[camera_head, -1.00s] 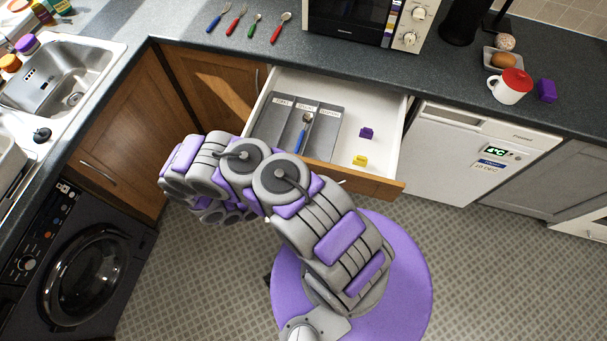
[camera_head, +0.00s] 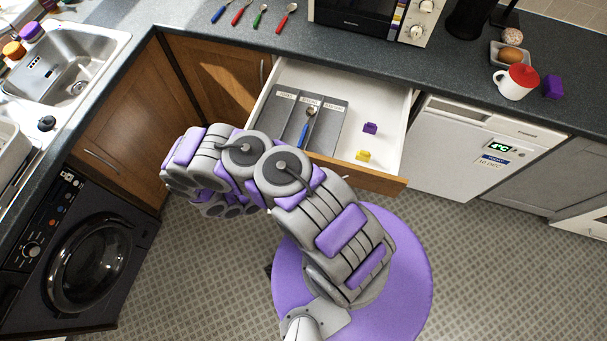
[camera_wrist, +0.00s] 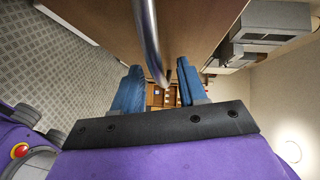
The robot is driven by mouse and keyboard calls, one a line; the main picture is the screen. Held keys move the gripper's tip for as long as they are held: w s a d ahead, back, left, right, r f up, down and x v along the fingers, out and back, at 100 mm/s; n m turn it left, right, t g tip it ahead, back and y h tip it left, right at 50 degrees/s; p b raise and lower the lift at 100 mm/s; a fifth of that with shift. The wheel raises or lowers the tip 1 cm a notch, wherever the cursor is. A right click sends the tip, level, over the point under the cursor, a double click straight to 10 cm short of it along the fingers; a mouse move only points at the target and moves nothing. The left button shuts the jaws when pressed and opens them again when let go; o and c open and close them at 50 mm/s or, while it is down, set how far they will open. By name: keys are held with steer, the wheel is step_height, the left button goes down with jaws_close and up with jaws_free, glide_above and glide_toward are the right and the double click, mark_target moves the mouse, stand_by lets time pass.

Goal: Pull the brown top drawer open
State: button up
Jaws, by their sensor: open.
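The brown-fronted top drawer (camera_head: 376,180) stands well open under the counter in the head view. Its white inside shows a grey cutlery tray (camera_head: 333,125) on the left, and its front is partly hidden by my arm. In the wrist view a metal bar handle (camera_wrist: 148,35) runs along the brown front (camera_wrist: 195,30) and passes between my gripper's blue fingers. My gripper (camera_wrist: 160,88) is open, with a gap beside the bar; exact contact cannot be told. The gripper is hidden behind my arm in the head view.
A blue-handled spoon (camera_head: 306,128) lies in the tray. A purple block (camera_head: 370,128) and a yellow block (camera_head: 363,155) lie in the drawer's right part. A dishwasher (camera_head: 465,150) stands at the right, a black washing machine (camera_head: 85,260) at the left. Tiled floor is free around me.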

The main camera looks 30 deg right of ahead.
steer(key=w+a+r+p, duration=0.1)
steer(key=a+r, duration=0.1)
steer(key=a, duration=1.5)
steer(key=shift+w+p, duration=0.3)
steer(key=shift+r, duration=0.2)
steer(key=w+d+r+m+g+y+b, duration=0.1)
steer(key=d+r+m+g+y, duration=0.1)
steer(key=d+r+m, duration=0.35)
steer(key=w+d+r+m+g+y, duration=0.1)
steer(key=d+r+m+g+y, duration=0.1)
steer(key=r+m, duration=0.65)
steer(key=w+d+r+m+g+y+b, duration=0.1)
steer(key=d+r+m+y, duration=0.3)
steer(key=r, duration=0.6)
steer(key=s+a+r+m+t+y+b, duration=0.1)
steer(key=s+r+m+y, duration=0.3)
steer(key=s+m, duration=0.5)
steer(key=s+a+r+m+t+y+b, duration=0.2)
steer(key=s+r+m, duration=0.5)
steer(key=s, duration=0.5)
steer(key=m+t+y, duration=0.1)
steer(key=m+y, duration=0.1)
steer(key=shift+s+a+m+t, duration=0.3)
steer(key=shift+s+a, duration=0.05)
